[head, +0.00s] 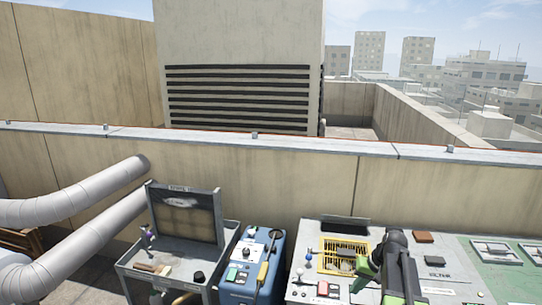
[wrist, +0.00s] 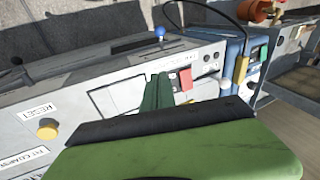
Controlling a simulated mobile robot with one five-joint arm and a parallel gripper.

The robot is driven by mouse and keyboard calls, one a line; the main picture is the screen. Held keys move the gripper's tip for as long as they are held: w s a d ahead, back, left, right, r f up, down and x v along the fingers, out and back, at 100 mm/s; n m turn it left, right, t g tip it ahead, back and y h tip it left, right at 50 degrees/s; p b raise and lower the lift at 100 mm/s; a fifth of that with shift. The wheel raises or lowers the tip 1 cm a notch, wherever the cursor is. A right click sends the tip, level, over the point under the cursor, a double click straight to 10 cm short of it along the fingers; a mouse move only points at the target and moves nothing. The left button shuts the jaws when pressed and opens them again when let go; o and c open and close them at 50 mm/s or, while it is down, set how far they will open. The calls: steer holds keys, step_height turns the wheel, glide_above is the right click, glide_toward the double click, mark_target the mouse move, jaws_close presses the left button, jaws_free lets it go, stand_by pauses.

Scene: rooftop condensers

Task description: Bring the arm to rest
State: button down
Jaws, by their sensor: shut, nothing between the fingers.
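My gripper (wrist: 158,80) shows in the wrist view as two dark green fingers side by side, closed together with nothing between them. They point toward the front of a grey console (wrist: 60,75); I cannot tell whether they touch it.
A blue unit (head: 266,238) stands left of the console, then a grey cart (head: 128,268) with an upright filter panel. A yellow button (wrist: 47,129) and a blue knob (wrist: 159,32) are near my gripper. A parapet wall (head: 290,175) runs behind.

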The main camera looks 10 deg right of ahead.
steer(key=s+a+n+g, duration=0.1)
steer(key=s+a+n, duration=0.15)
steer(key=a, duration=1.35)
steer(key=s+a+g+h, duration=0.1)
steer(key=s+a+h, duration=0.2)
steer(key=s+a, duration=0.2)
steer(key=shift+s+f+n+p, duration=0.2)
steer(key=shift+s+n+p, duration=0.2)
steer(key=shift+s, duration=0.7)
